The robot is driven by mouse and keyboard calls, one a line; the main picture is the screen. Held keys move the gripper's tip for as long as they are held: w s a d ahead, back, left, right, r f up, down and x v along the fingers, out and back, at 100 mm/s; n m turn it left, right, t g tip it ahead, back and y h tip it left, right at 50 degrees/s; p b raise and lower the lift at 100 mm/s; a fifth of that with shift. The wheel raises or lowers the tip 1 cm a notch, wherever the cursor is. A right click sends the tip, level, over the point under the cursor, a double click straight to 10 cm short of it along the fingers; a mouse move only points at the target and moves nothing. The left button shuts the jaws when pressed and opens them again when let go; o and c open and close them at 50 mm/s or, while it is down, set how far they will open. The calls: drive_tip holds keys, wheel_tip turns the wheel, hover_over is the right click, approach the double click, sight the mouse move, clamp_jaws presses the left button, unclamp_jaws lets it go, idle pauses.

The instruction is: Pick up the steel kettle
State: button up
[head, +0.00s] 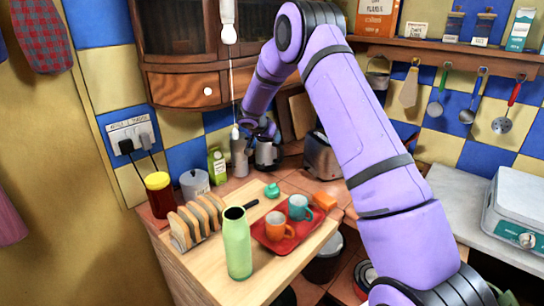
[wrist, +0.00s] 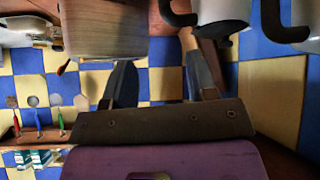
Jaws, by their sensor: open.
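The steel kettle (head: 267,153), shiny with a dark handle, stands on the counter in the back corner in the head view, partly behind my arm. In the wrist view, which looks upside down, a pale metal body with a black handle at the top edge seems to be the kettle (wrist: 221,10), cut off by the frame. My gripper (wrist: 158,52) is open, its two dark fingers apart with nothing between them. In the head view my arm reaches to the back corner above the kettle; the fingers are hard to make out there. I cannot tell the exact gap to the kettle.
A toaster (head: 322,158) stands right of the kettle and a grey metal bottle (head: 239,158) left of it. In front are a toast rack (head: 198,222), a green vase (head: 237,245) and a red tray (head: 282,243) with mugs. Utensils (head: 467,112) hang on the wall.

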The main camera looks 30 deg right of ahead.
approach(281, 155)
drive_tip(key=x, duration=1)
drive_tip(key=shift+w, duration=0.25)
clamp_jaws()
drive_tip(key=shift+r+m, duration=0.1)
drive_tip(key=shift+m, duration=0.2)
